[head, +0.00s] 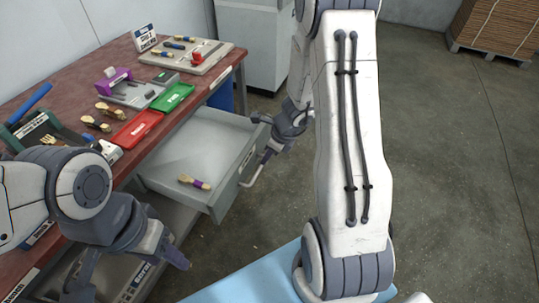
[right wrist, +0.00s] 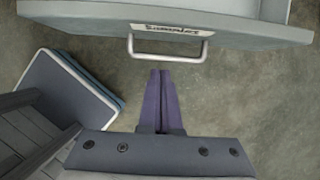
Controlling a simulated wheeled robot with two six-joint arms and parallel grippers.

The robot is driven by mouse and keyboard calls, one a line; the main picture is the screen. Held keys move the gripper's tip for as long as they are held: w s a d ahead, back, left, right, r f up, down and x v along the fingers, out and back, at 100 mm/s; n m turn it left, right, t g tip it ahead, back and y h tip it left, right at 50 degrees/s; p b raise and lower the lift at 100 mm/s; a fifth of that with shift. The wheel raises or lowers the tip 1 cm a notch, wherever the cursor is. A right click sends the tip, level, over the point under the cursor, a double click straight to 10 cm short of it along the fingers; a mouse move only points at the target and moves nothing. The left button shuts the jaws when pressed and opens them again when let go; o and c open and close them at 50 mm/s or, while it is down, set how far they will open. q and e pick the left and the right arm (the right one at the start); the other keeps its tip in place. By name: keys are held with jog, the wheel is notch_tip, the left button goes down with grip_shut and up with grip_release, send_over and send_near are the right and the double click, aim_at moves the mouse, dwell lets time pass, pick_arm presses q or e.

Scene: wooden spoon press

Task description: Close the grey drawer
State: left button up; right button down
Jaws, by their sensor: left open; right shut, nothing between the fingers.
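The grey drawer (head: 202,150) stands open under the red-topped bench, pulled out toward the right. A small brush with a purple band (head: 194,182) lies inside it. Its front has a bar handle (head: 255,169), and the handle (right wrist: 167,55) and drawer front (right wrist: 240,28) also show in the right wrist view. My right gripper (right wrist: 161,73) is shut and empty, its fingertips close to the handle; I cannot tell if they touch. In the head view, my right gripper (head: 264,155) is beside the drawer front. My left gripper (head: 130,278) is open and empty, low at the left.
The red bench top (head: 92,72) holds a green tray (head: 172,97), a red tray (head: 137,129), a grey board (head: 187,60) and several brushes. A blue-topped surface (head: 245,280) is at the bottom. The floor at right is clear, with a loaded pallet (head: 490,25) far back.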

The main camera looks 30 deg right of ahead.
aim_at(251, 158)
jog(key=w+a+f, duration=0.2)
jog(key=w, duration=0.1)
jog(key=shift+w+a+f+p, duration=0.1)
jog(key=shift+a+f+p, duration=0.1)
jog(key=shift+a+p, duration=0.15)
jog(key=shift+w+a+f, duration=0.15)
jog(key=shift+w+a, duration=0.1)
jog(key=shift+w, duration=0.15)
